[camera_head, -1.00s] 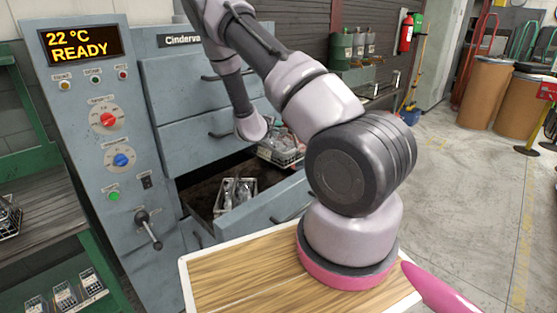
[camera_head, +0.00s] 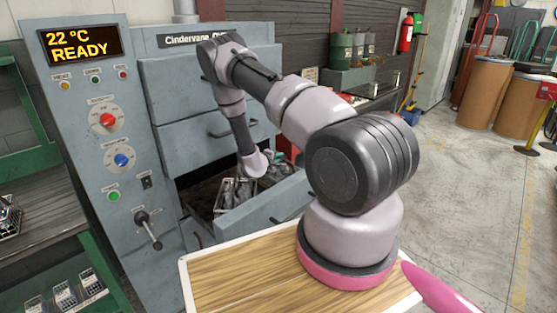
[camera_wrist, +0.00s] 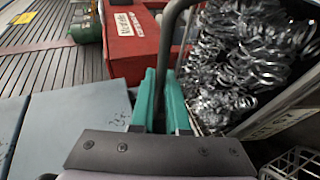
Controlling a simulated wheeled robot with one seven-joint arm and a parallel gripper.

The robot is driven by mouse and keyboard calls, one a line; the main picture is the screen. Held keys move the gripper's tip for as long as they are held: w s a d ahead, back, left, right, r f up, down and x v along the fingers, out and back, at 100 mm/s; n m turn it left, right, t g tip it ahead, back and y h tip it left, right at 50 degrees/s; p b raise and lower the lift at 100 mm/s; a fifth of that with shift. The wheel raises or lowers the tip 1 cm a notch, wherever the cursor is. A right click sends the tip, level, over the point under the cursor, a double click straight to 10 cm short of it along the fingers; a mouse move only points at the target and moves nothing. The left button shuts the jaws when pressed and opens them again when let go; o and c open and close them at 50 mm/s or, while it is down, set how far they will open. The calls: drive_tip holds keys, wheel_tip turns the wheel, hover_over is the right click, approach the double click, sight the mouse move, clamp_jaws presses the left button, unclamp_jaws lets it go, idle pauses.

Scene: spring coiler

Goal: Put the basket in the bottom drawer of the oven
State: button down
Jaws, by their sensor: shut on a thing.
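The oven (camera_head: 90,150) stands at the left with its bottom drawer (camera_head: 262,217) pulled out. One wire basket (camera_head: 228,196) of shiny pieces sits inside the drawer at its left. The held basket (camera_head: 276,174) is at the drawer's right side, partly hidden by my arm; I cannot tell whether it touches the drawer floor. In the wrist view, my gripper (camera_wrist: 164,88) has its teal fingers shut on the grey handle of the held basket, which is full of silvery coils. A corner of another wire basket (camera_wrist: 298,163) shows at lower right.
Upper drawers (camera_head: 195,85) are shut above the open one. A wood-topped surface (camera_head: 240,275) lies in front. A green rack (camera_head: 45,240) with more baskets is at left. A red container (camera_wrist: 135,40) shows in the wrist view. Open floor lies at right.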

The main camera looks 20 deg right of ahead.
drive_tip(key=shift+f, duration=0.45)
drive_tip(key=c, duration=0.9)
unclamp_jaws()
